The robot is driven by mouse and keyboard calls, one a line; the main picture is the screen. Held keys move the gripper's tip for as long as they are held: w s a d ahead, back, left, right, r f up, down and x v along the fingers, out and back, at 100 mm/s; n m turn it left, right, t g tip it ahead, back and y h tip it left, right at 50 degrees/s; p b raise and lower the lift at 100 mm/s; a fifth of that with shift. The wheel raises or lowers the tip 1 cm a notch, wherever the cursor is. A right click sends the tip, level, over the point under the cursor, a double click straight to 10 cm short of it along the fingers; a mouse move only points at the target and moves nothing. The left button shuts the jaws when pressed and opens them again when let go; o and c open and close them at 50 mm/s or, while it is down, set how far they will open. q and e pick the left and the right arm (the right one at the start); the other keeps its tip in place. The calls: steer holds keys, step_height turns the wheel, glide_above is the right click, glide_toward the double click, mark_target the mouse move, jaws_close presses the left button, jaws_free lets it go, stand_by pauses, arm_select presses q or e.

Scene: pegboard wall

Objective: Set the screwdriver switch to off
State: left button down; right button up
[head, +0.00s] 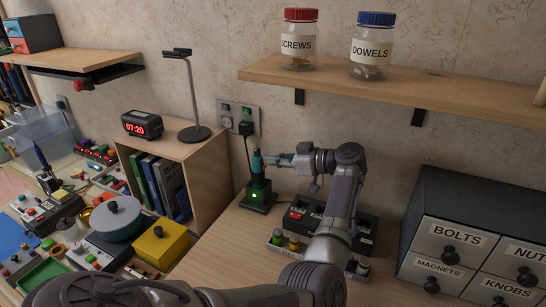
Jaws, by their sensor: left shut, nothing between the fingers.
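A teal and black screwdriver (257,163) stands upright in a small dark charging base (259,196) with a lit green light. A cable runs up from the base to a black plug (246,128) in the wall outlet plate (225,112). A small green switch (247,113) sits on that plate just above the plug. My left gripper (268,160) is shut and empty, pointing left at the height of the screwdriver's upper part, below the outlet plate. I cannot tell whether it touches the screwdriver. My right gripper is out of view.
A battery charger (302,217) and a tray of small parts (275,240) lie beneath my left arm. A wooden cubby (205,165) with books, clock and lamp stands left. A drawer cabinet (430,215) stands right. A shelf (390,88) with two jars hangs above.

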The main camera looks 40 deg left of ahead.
arm_select(q)
steer(key=w+d+r+b, duration=0.1)
steer(key=w+d+r, duration=0.2)
steer(key=d, duration=0.6)
step_height(320, 180, up, 3)
steer(key=shift+d+f, duration=0.2)
steer(key=shift+d, duration=0.1)
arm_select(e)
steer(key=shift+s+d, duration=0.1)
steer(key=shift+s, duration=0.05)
